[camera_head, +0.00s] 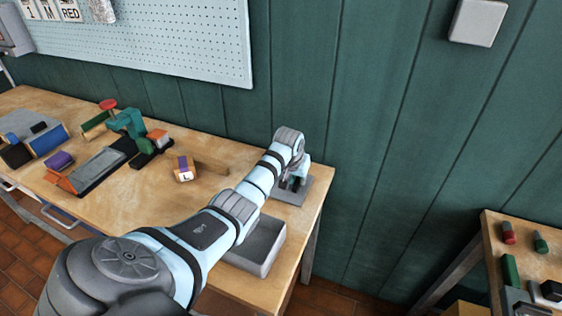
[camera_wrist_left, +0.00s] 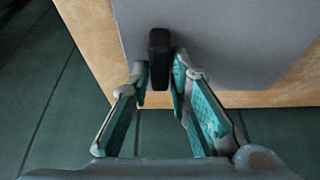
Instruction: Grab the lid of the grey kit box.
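The lid (camera_head: 303,188) is a flat grey plate lying on the right back corner of the wooden table in the head view. In the left wrist view it is a large grey slab (camera_wrist_left: 230,40) with a black upright handle (camera_wrist_left: 159,55). My left gripper (camera_head: 292,182) is at the lid from above. In the left wrist view its teal-padded fingertips (camera_wrist_left: 160,76) stand close against both sides of the handle and look closed on it. The grey kit box (camera_head: 262,247) is open at the top and looks empty, partly hidden behind my left arm. My right gripper is out of view.
A block marked L (camera_head: 184,169) and a wooden bar (camera_head: 211,168) lie left of my arm. Several coloured parts and a dark grey fixture (camera_head: 105,165) fill the table's left half. A green wall (camera_head: 360,130) stands close behind the lid. A second table (camera_head: 500,240) is at right.

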